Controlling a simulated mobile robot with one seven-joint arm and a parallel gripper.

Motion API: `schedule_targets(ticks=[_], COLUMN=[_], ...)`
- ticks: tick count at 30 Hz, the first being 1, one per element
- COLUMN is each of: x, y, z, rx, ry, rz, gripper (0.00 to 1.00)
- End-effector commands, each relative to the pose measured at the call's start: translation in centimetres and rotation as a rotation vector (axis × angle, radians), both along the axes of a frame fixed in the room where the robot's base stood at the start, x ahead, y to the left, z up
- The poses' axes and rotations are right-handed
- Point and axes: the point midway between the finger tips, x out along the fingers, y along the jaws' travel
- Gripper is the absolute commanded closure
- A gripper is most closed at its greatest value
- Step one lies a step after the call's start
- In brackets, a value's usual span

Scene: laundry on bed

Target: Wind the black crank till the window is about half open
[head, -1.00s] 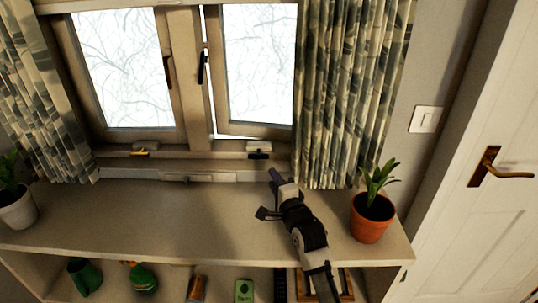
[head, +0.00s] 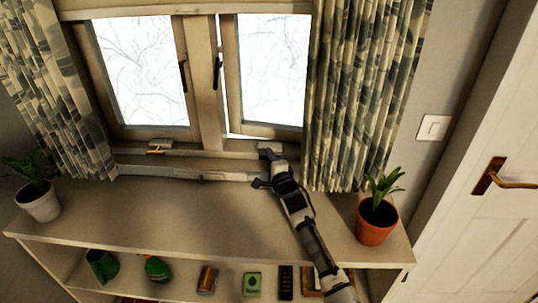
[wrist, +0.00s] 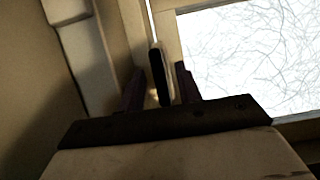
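The window's right sash (head: 285,132) stands slightly ajar, with a thin bright gap along its left side and bottom. The black crank on the sill under this sash is hidden behind my gripper in the head view. My gripper (head: 270,157) is at the sill there. In the wrist view my gripper (wrist: 160,88) has its two dark fingers apart. A slim black upright piece (wrist: 160,75) shows between the fingers with small gaps on both sides. I cannot tell whether it is the crank or the window handle behind.
A black window handle (head: 217,73) is on the middle post. A patterned curtain (head: 362,100) hangs close on the right. A potted plant (head: 376,222) stands right of my arm on the shelf top (head: 150,215); another pot (head: 40,202) is at left. The shelf's middle is clear.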

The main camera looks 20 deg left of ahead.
Motion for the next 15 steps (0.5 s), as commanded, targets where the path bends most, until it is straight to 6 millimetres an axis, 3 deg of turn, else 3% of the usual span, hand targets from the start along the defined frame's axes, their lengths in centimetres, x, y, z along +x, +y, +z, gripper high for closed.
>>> schedule_targets(ticks=[14,15], x=[0.84,0.82], y=[0.65,0.65], z=[0.04,0.04], rx=[0.000,0.000], ry=[-0.001,-0.001], rz=[0.000,0.000], gripper=[0.65,0.71])
